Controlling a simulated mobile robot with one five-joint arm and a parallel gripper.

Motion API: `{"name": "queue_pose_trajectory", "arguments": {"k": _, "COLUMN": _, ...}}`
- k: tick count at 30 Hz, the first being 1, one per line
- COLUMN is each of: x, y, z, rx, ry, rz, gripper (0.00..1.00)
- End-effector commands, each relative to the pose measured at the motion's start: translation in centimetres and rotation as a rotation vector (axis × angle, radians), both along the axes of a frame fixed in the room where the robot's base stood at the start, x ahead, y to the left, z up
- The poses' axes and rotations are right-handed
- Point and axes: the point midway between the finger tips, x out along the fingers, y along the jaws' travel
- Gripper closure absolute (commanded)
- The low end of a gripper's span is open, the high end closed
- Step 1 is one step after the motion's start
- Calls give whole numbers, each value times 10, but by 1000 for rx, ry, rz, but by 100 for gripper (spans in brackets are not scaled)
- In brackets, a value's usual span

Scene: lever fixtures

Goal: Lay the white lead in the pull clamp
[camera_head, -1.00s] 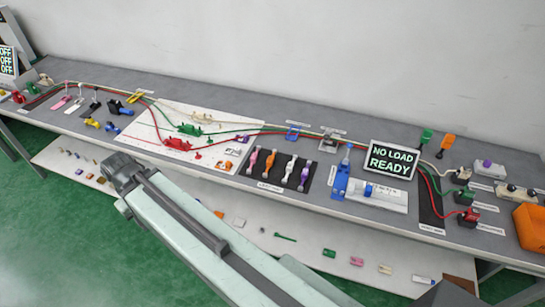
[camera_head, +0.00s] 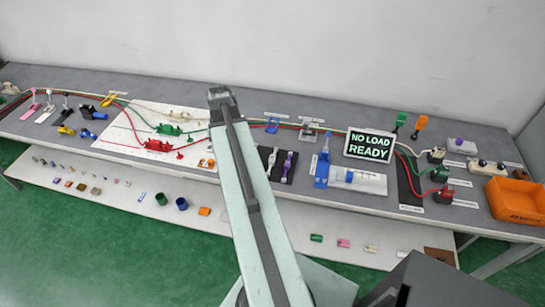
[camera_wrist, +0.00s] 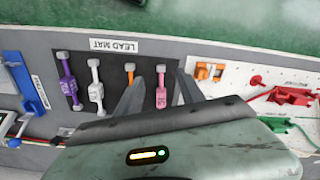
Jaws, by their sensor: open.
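The white lead (camera_wrist: 96,88) lies on the black lead mat (camera_wrist: 112,68) between the purple lead (camera_wrist: 68,82) and the orange lead (camera_wrist: 131,70). It also shows in the head view (camera_head: 271,160), just right of my arm. My gripper (camera_wrist: 159,76) is open and empty above the mat. The pink lead (camera_wrist: 161,88) shows between its fingers, and the left finger partly covers the orange lead. The white lead is left of both fingers in the wrist view. No label that I can read tells which fixture is the pull clamp.
Red (camera_head: 157,145) and green (camera_head: 168,129) clamps stand on the white board left of my arm. A blue upright fixture (camera_head: 322,168) and the NO LOAD READY sign (camera_head: 371,146) stand right of the mat. An orange bin (camera_head: 516,200) sits at the far right.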

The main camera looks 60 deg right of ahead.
Motion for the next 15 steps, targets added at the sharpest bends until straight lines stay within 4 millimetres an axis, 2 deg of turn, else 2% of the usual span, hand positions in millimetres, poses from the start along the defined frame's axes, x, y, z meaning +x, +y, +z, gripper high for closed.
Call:
{"name": "queue_pose_trajectory", "arguments": {"k": 1, "x": -26, "y": -34, "z": 6, "rx": 0, "ry": 0, "rz": -89, "gripper": 55}}
{"name": "queue_pose_trajectory", "arguments": {"k": 3, "x": -57, "y": -67, "z": 9, "rx": 0, "ry": 0, "rz": -190, "gripper": 55}}
{"name": "queue_pose_trajectory", "arguments": {"k": 6, "x": -90, "y": -97, "z": 11, "rx": 0, "ry": -1, "rz": -287, "gripper": 55}}
{"name": "queue_pose_trajectory", "arguments": {"k": 10, "x": -109, "y": -111, "z": 12, "rx": 0, "ry": -1, "rz": -338, "gripper": 55}}
{"name": "queue_pose_trajectory", "arguments": {"k": 15, "x": -110, "y": -112, "z": 5, "rx": 0, "ry": 0, "rz": -341, "gripper": 55}}
